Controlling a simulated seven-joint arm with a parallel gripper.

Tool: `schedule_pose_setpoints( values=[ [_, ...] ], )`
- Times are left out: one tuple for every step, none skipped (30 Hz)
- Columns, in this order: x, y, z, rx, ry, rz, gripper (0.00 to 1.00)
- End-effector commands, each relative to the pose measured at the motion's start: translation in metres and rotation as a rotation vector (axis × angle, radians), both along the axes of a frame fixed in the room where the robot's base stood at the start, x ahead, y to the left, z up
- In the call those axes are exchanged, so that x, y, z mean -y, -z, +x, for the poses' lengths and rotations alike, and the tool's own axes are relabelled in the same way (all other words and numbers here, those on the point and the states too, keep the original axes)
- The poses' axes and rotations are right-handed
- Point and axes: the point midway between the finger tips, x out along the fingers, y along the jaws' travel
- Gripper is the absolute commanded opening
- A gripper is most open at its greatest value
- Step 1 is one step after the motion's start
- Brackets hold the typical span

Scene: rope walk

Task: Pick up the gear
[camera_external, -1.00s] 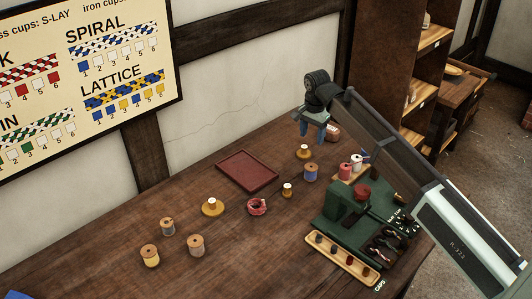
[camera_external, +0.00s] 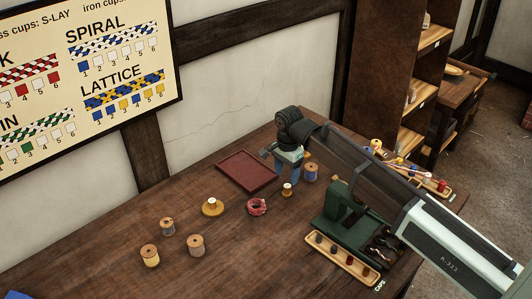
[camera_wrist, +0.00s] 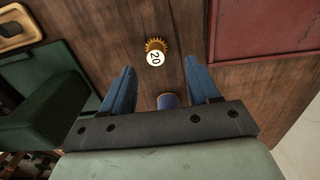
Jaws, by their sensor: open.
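A small brass gear (camera_wrist: 152,45) with a white cap marked 20 lies on the bench in the wrist view, just beyond and between my fingertips. It appears to be the small gear (camera_external: 287,190) just below my gripper in the external view. My gripper (camera_wrist: 160,68) has its two blue fingers spread apart with nothing held; it also shows in the external view (camera_external: 283,170), above the bench. A larger brass gear (camera_external: 212,208) with a white cap lies further left. The gear seen earlier near the back is now hidden by my arm.
A blue spool (camera_external: 311,173) stands close to my gripper and shows between the fingers. A red tray (camera_external: 245,182) lies to the left, a green machine (camera_external: 343,212) to the right. A red coil (camera_external: 257,207) and several spools (camera_external: 196,246) lie on the bench.

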Motion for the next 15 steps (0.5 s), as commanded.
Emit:
schedule_pose_setpoints(
  values=[
    [0.0,0.005,0.0,0.0,0.0,0.0,0.61],
    [0.0,0.008,0.0,0.0,0.0,0.0,0.61],
    [0.0,0.01,0.0,0.001,0.0,0.001,0.61],
    [0.0,0.012,0.0,0.001,0.0,0.001,0.61],
    [0.0,0.013,0.0,0.001,0.0,0.001,0.61],
    [0.0,0.014,0.0,0.001,0.0,0.001,0.61],
    [0.0,0.014,0.0,0.001,0.0,0.001,0.61],
    [0.0,0.015,0.0,0.001,0.0,0.001,0.61],
    [0.001,0.016,0.0,0.0,0.0,0.0,0.61],
    [0.001,0.018,-0.001,0.0,0.0,0.0,0.61],
    [0.001,0.02,-0.001,0.0,0.0,0.0,0.61],
    [0.002,0.023,-0.002,0.0,0.0,0.0,0.61],
    [0.002,0.026,-0.002,0.0,0.0,0.0,0.61],
    [0.003,0.029,-0.003,0.0,0.0,0.0,0.61],
    [0.004,0.034,-0.004,0.0,0.0,0.0,0.61]
  ],
)
